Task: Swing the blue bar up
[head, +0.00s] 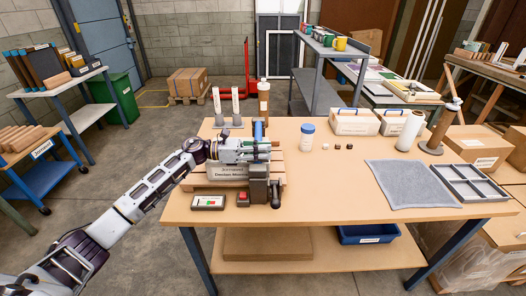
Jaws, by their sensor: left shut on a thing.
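The fly press (258,188) is a dark grey machine on a wooden slatted base at the left of the workbench. The blue bar (258,128) shows as a short upright blue piece just behind my left gripper; the rest of it is hidden by the gripper. My left gripper (268,150) reaches in from the left, above the press, and is shut on the blue bar. The exact contact is small and partly covered by the fingers. My right gripper is not in view.
A small box with coloured buttons (208,202) lies left of the press. A grey cloth (410,184) and a divided tray (468,184) lie at right. The bench middle is clear.

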